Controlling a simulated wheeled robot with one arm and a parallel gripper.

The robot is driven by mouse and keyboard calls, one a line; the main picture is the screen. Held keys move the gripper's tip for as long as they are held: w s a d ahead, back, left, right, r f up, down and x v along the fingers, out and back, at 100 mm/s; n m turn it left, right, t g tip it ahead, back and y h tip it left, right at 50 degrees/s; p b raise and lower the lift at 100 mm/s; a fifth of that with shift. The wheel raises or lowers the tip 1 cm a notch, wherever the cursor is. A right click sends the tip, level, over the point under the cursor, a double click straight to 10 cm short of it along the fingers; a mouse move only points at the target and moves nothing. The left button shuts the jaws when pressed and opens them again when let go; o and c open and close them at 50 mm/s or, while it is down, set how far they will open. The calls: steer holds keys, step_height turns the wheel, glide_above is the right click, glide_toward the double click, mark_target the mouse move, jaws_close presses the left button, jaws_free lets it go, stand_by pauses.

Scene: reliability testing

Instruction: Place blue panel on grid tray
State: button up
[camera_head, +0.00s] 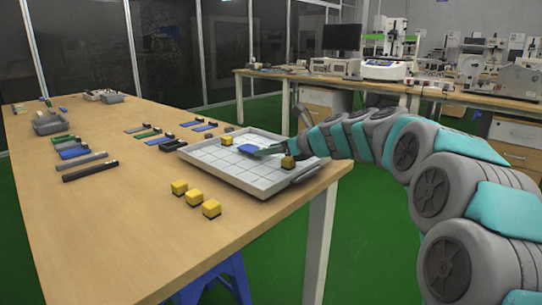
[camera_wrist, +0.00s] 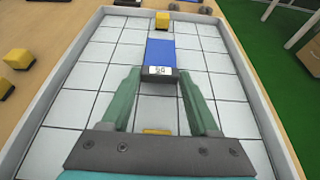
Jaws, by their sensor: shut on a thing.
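The blue panel (camera_head: 247,148) is between the fingertips of my gripper (camera_head: 262,151), over the grid tray (camera_head: 222,176). In the wrist view the blue panel (camera_wrist: 160,52) has a dark near end with a white label, and the green fingers of my gripper (camera_wrist: 160,76) close on that end. The panel lies roughly in line with the grid, over the middle to far part of the tray. It is at or just above the tray floor; I cannot tell whether it touches.
On the tray, a yellow cube (camera_head: 227,140) stands beyond the panel, and another yellow cube (camera_head: 288,162) is near my wrist. Three yellow cubes (camera_head: 194,198) sit on the table in front of the tray. Dark, blue and green strips (camera_head: 90,170) and a grey bin (camera_head: 49,124) lie to the left.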

steer(key=shift+f, duration=0.6)
steer(key=o, duration=1.3)
steer(key=shift+f, duration=0.15)
steer(key=shift+o, duration=0.2)
steer(key=shift+s+d+r, duration=0.1)
steer(key=shift+r, duration=0.15)
steer(key=v, duration=1.1)
steer(key=shift+s+d+p, duration=0.25)
steer(key=shift+d+p, duration=0.05)
steer(key=shift+p, duration=0.05)
